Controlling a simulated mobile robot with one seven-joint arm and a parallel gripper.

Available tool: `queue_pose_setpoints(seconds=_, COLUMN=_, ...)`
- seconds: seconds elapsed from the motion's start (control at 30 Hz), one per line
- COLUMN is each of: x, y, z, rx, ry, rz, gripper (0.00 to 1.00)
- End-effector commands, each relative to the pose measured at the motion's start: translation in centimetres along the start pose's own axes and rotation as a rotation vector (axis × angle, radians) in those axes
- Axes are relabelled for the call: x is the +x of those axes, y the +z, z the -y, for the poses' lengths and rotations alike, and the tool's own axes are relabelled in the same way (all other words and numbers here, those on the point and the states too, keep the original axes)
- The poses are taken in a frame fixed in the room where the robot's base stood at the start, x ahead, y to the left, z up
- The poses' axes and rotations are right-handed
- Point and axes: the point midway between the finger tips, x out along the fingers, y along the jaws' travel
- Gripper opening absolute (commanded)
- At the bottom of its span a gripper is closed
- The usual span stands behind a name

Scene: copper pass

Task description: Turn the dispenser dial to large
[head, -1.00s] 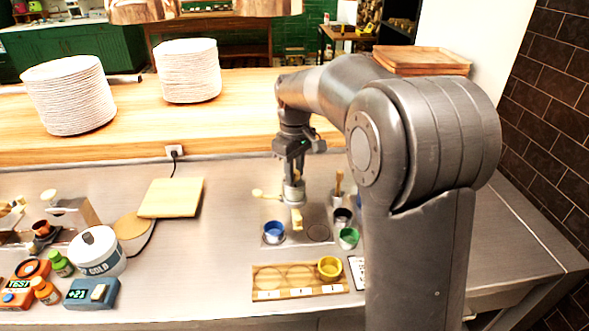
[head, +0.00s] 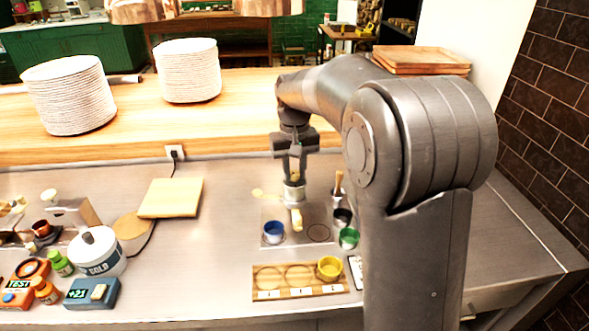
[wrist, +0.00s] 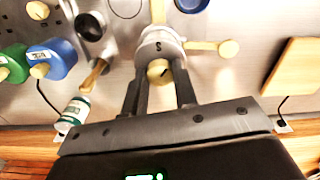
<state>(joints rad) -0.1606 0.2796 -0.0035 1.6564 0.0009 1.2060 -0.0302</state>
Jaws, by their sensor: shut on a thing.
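The dispenser (head: 293,196) is a small grey metal cylinder with a pale wooden spout at the front and a wooden lever on its left. In the wrist view the dispenser body (wrist: 163,40) shows a letter S on its rim. Its pale dial (wrist: 158,71) is between my fingers. My gripper (wrist: 158,82) is shut on the dial, pointing down from above; in the head view my gripper (head: 294,173) partly covers the dial. The dial's exact setting cannot be read.
A yellow cup (head: 329,267) sits in a wooden rack (head: 268,294). A wooden board (head: 171,198) lies left.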

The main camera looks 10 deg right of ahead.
Motion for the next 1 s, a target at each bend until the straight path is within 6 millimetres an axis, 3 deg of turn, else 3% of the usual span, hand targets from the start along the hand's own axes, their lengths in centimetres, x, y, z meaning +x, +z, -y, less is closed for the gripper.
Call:
queue_pose_setpoints(seconds=0.6, x=-0.05, y=-0.04, z=0.00, rx=0.575, ry=-0.001, rz=-0.002, gripper=0.03)
queue_pose_setpoints(seconds=1.0, x=-0.06, y=-0.04, z=-0.03, rx=0.832, ry=0.000, rz=-0.002, gripper=0.03)
